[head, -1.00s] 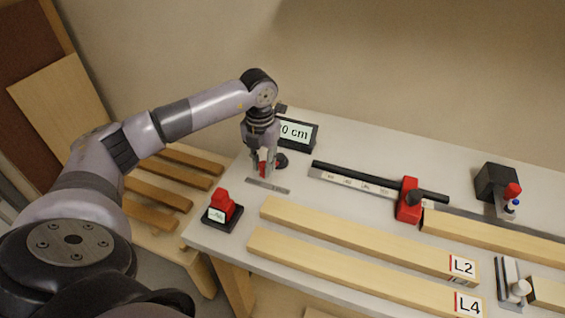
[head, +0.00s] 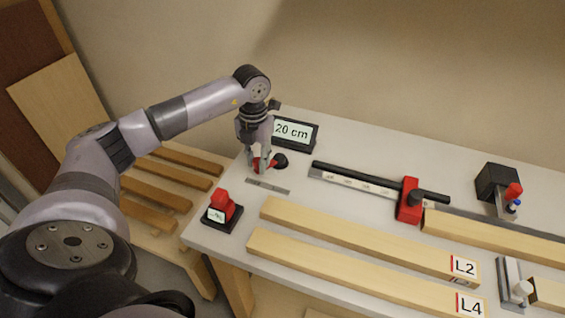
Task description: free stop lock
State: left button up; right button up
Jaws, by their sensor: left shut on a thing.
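My left gripper (head: 258,164) points down at the left end of the bench, shut on a small red part (head: 272,164). A round black piece (head: 281,160) sits right beside the red part; the fingers hide much of the red part, so I cannot tell its full shape. A red stop block (head: 409,204) with a dark knob sits on the black rail (head: 345,174), apart from the gripper. My right gripper is not in view.
A display (head: 293,131) reading "20 cm" stands just behind the gripper. A red switch on a black base (head: 221,213) is at the front left. Boards L2 (head: 350,235) and L4 (head: 340,270) lie in front. A black box (head: 494,182) stands at right.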

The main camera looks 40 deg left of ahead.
pick_arm(q)
jog(key=shift+w+a, duration=0.15)
jog(key=shift+a, duration=0.2)
jog(key=o, duration=0.8)
notch_tip(320, 180, up, 9)
jog(key=p, duration=0.6)
dwell(0.3)
dwell(0.5)
